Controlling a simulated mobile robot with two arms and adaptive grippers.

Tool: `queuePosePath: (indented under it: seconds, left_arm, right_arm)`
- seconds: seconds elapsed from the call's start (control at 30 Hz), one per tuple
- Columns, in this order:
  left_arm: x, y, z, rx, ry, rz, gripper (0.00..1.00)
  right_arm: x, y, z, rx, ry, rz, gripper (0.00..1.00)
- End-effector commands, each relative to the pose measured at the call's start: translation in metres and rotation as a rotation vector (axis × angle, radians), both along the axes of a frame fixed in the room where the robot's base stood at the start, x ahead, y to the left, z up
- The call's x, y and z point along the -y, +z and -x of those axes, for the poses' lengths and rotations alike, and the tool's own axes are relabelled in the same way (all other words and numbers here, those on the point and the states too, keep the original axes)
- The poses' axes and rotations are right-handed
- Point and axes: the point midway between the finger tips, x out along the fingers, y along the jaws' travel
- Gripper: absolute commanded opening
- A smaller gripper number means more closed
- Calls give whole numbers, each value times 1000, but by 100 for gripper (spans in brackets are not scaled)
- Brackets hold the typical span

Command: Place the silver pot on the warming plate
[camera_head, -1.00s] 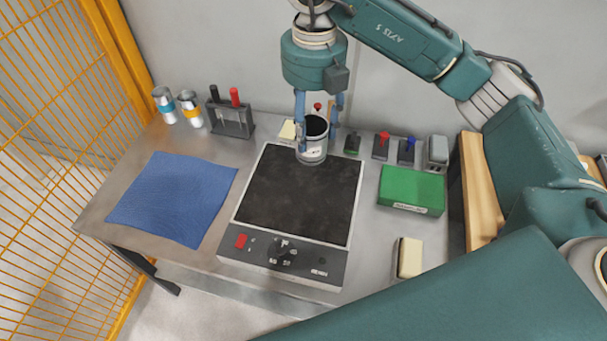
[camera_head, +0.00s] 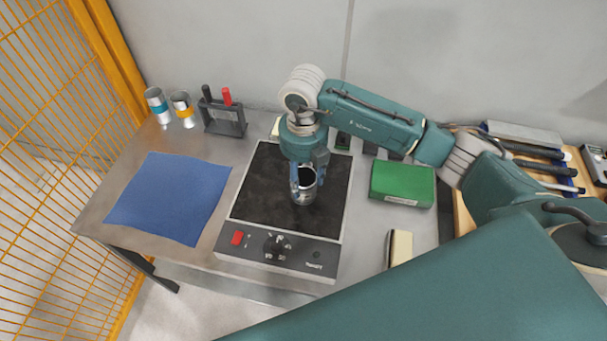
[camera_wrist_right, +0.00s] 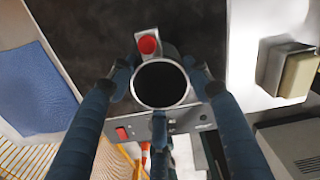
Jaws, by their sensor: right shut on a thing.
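The silver pot (camera_head: 306,190) is a small open cylinder with a dark inside. My right gripper (camera_head: 305,184) points down over the warming plate and is shut on the pot. In the right wrist view the pot (camera_wrist_right: 161,84) sits upright between the gripper's blue fingers (camera_wrist_right: 160,92), with a red knob on a bracket beside its rim. The warming plate (camera_head: 262,190) is a black square top with a control front. The pot is over its middle-right part; I cannot tell whether its base touches the surface. My left gripper is not in view.
A blue cloth (camera_head: 168,198) lies left of the plate. Two cans (camera_head: 157,105) and a rack with red and black handles (camera_head: 224,115) stand at the back left. A green box (camera_head: 402,183) and a cream block (camera_head: 400,247) are at the right.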

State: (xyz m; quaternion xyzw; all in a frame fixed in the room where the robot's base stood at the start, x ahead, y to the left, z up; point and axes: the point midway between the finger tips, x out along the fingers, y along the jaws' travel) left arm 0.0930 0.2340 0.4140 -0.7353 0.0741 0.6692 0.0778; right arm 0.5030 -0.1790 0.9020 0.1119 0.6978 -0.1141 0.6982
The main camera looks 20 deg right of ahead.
Motion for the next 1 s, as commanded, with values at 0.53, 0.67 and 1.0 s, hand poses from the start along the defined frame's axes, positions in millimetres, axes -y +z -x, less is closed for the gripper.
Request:
queuePosePath:
  seconds: [0.53, 0.67, 1.0]
  left_arm:
    - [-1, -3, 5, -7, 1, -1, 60]
    - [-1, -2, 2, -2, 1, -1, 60]
    - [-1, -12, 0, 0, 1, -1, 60]
  right_arm:
    - [0, -3, 0, 1, 1, -1, 68]
    - [0, -2, 0, 1, 1, -1, 68]
    - [-1, 30, -2, 8, 2, -1, 68]
